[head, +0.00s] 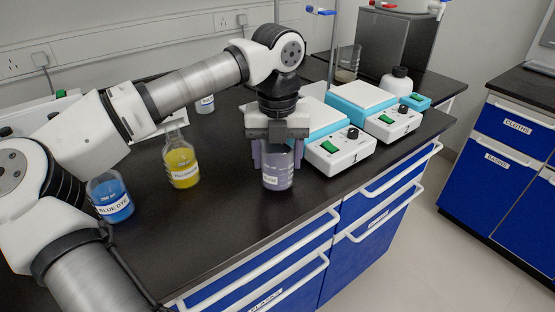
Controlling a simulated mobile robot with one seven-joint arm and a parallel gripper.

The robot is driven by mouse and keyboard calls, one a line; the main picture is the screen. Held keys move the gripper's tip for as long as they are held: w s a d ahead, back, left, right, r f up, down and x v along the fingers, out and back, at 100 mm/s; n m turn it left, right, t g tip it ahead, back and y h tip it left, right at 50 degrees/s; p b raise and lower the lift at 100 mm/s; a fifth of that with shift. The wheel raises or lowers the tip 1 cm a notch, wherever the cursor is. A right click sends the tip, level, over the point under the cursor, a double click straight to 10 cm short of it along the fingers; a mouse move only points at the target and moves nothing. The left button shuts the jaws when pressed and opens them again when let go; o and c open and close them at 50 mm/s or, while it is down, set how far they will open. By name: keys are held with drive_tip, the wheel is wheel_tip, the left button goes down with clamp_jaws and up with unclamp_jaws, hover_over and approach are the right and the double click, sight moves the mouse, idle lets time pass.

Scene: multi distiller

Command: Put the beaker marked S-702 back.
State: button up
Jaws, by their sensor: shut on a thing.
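My gripper (277,144) points straight down at the front of the black bench and is shut on a beaker (278,177). The beaker is glass with greyish-purple contents and a small white label, whose text is too small to read. It is upright, with its base at or just above the bench top; I cannot tell whether it touches. The fingers and the gripper body hide its upper part. It is just left of the nearer hotplate (340,154).
A second hotplate (390,122) and a white bottle (397,80) stand to the right. A yellow flask (181,164) and a blue dye flask (110,197) stand to the left. A glass beaker (347,65) is at the back. Bench top left of my gripper is partly clear.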

drive_tip(key=shift+f, duration=0.65)
drive_tip(key=shift+f, duration=0.1)
drive_tip(key=o, duration=1.1)
drive_tip(key=shift+o, duration=0.2)
wheel_tip(320, 180, up, 12)
